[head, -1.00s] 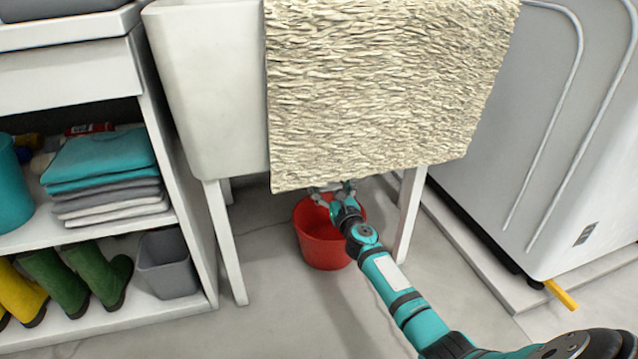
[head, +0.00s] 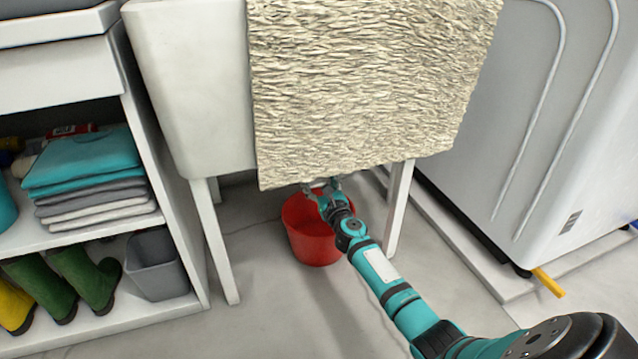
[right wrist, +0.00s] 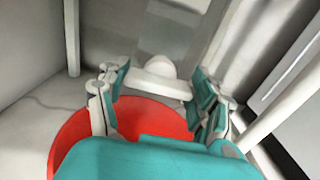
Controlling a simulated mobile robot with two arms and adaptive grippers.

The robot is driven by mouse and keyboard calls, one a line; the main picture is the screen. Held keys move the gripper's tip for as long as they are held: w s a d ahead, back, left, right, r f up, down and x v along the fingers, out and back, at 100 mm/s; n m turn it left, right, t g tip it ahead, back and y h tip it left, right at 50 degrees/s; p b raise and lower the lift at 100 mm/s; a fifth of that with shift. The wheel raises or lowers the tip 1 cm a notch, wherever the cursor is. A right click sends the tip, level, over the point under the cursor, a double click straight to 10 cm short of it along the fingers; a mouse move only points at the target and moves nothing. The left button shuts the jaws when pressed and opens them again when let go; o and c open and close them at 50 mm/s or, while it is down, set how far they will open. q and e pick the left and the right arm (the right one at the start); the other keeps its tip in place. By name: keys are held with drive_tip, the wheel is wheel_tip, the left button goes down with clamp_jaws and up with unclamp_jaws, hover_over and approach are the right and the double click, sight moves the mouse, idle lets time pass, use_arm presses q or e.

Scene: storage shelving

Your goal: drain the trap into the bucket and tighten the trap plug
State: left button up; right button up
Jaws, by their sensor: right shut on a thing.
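The red bucket (head: 314,247) stands on the floor under the sink, and it also shows below my fingers in the right wrist view (right wrist: 72,132). My right gripper (head: 322,187) reaches in above the bucket, just under the hanging cream cloth. In the right wrist view its fingers (right wrist: 158,84) are on both sides of a white trap plug (right wrist: 162,86) with a rounded middle, and are shut on it. The head view hides most of the trap behind the cloth and gripper. Whether water is running cannot be told. My left gripper is not in view.
The cream textured cloth (head: 365,90) hangs over the front of the white sink (head: 195,100). Sink legs (head: 398,210) stand on both sides of the bucket. A shelf with towels (head: 85,165) and boots is at left, a grey-white machine (head: 560,130) at right.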

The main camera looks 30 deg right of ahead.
drive_tip(key=shift+n, duration=0.3)
drive_tip(key=n+p, duration=0.1)
drive_tip(key=n, duration=0.1)
drive_tip(key=shift+n, duration=0.4)
drive_tip(key=n, duration=0.3)
drive_tip(key=shift+a+n, duration=0.1)
drive_tip(key=shift+n, duration=0.2)
drive_tip(key=n, duration=0.4)
drive_tip(key=shift+p, duration=0.4)
drive_tip(key=shift+n+p, duration=0.3)
drive_tip(key=shift+n, duration=2.1)
drive_tip(key=shift+f, duration=0.1)
drive_tip(key=shift+a, duration=0.1)
drive_tip(key=o, duration=1.2)
drive_tip(key=shift+c, duration=0.2)
